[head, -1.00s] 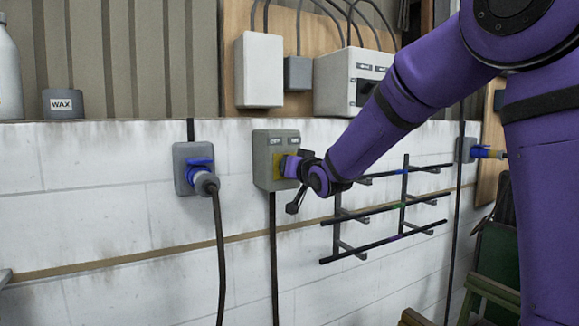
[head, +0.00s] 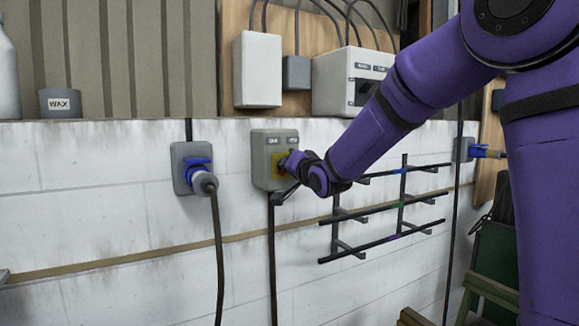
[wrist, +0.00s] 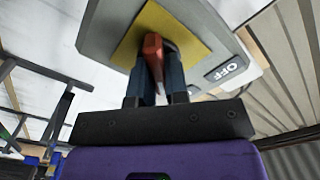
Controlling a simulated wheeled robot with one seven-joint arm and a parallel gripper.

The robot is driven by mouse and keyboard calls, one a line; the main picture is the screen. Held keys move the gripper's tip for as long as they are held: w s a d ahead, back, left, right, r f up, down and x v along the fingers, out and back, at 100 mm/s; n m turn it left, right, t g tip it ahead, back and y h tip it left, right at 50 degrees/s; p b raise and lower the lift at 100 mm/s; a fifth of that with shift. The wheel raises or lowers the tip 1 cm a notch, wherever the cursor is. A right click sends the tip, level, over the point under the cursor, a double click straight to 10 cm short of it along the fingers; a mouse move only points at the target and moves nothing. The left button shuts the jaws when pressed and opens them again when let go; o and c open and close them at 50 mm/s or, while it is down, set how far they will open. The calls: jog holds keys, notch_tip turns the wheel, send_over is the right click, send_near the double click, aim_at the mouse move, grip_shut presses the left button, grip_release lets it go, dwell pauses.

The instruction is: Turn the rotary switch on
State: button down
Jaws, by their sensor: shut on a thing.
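An "OFF" label (wrist: 226,69) shows on the box, right of the plate. My gripper (head: 289,163) is at the front of the box. In the wrist view its two dark fingers (wrist: 156,80) are on either side of the red knob, shut on it. In the head view my gripper hides the knob.
A blue plug in a grey socket (head: 180,180) hangs left of the switch, with a cable down. A black rack (head: 385,208) is on the wall to the right, below my arm. Boxes (head: 257,70) are above. A WAX tin (head: 60,103) stands on the ledge at left.

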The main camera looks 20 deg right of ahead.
jog(key=c, duration=1.1)
grip_release()
jog(key=s, duration=0.3)
jog(key=s+d, duration=0.1)
jog(key=s, duration=0.3)
jog(key=s+d, duration=0.1)
jog(key=s, duration=0.2)
jog(key=shift+s, duration=0.3)
jog(key=shift+s+d, duration=0.1)
jog(key=s+d+f+n+g+h, duration=0.1)
jog(key=s+g, duration=0.3)
jog(key=s, duration=0.6)
jog(key=s+d+f+n+g+h, duration=0.1)
jog(key=s+d+f+n+g, duration=0.1)
jog(key=s, duration=0.9)
jog(key=s+d+f+n+g+h, duration=0.1)
jog(key=s+f+n+g, duration=0.2)
jog(key=s+g, duration=0.3)
jog(key=shift+s+d+f, duration=0.1)
jog(key=shift+s+f, duration=0.15)
jog(key=shift+s, duration=0.55)
jog(key=shift+s+f, duration=0.25)
jog(key=shift+s, duration=0.55)
jog(key=shift+s+d+f, duration=0.1)
jog(key=shift+s+f, duration=0.15)
jog(key=shift+s, duration=0.55)
